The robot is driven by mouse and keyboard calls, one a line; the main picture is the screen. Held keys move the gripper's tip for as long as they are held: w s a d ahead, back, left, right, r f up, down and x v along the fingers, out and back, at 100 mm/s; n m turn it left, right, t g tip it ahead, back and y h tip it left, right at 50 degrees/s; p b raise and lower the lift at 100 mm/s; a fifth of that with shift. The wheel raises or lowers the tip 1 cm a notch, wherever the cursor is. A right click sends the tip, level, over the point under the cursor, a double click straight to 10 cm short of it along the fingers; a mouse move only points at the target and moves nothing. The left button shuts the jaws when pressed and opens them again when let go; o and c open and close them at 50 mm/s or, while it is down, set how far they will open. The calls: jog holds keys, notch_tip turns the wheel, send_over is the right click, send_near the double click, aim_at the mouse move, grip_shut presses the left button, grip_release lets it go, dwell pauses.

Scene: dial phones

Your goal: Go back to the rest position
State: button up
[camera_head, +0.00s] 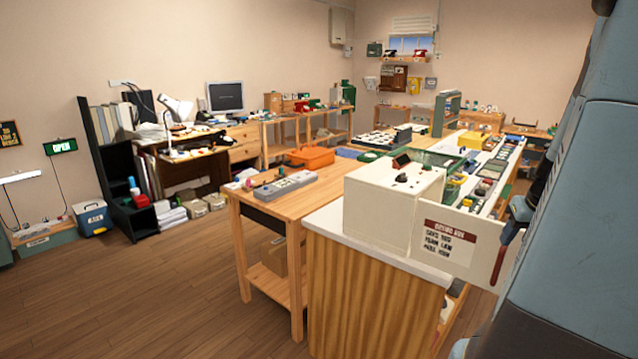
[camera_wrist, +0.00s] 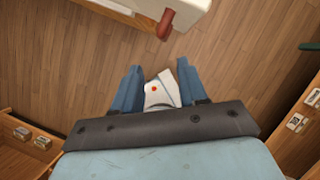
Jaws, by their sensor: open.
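In the wrist view my gripper (camera_wrist: 157,70) shows as two blue fingers spread apart, pointing at the wooden floor. A white piece with a small orange dot (camera_wrist: 159,92) shows between the fingers. I cannot tell whether it lies on the floor below or is nearer, and its lower part is hidden by the dark bar of my gripper. In the head view my grey-blue arm fills the right edge, and I cannot make out the fingertips there.
A white-topped counter (camera_head: 325,222) with a white box (camera_head: 385,205) and a sign panel (camera_head: 447,245) stands close to my arm. A wooden workbench (camera_head: 300,205) stands beyond. Floor (camera_head: 150,300) at the left is clear.

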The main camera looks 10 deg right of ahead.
jog(key=w+a+r+n+t+y, duration=0.1)
jog(key=a+r+n, duration=0.3)
jog(key=a+n, duration=0.6)
jog(key=w+a+r+n+y, duration=0.1)
jog(key=a+r+n, duration=0.2)
jog(key=a+n, duration=0.7)
jog(key=s+a+r+n, duration=0.2)
jog(key=s+a+n, duration=0.2)
jog(key=n, duration=0.6)
jog(key=s+a+r+n, duration=0.1)
jog(key=s+a+n, duration=0.2)
jog(key=a+n, duration=0.6)
jog(key=shift+s+r+n, duration=0.35)
jog(key=shift+r+n, duration=0.05)
jog(key=shift+n, duration=0.1)
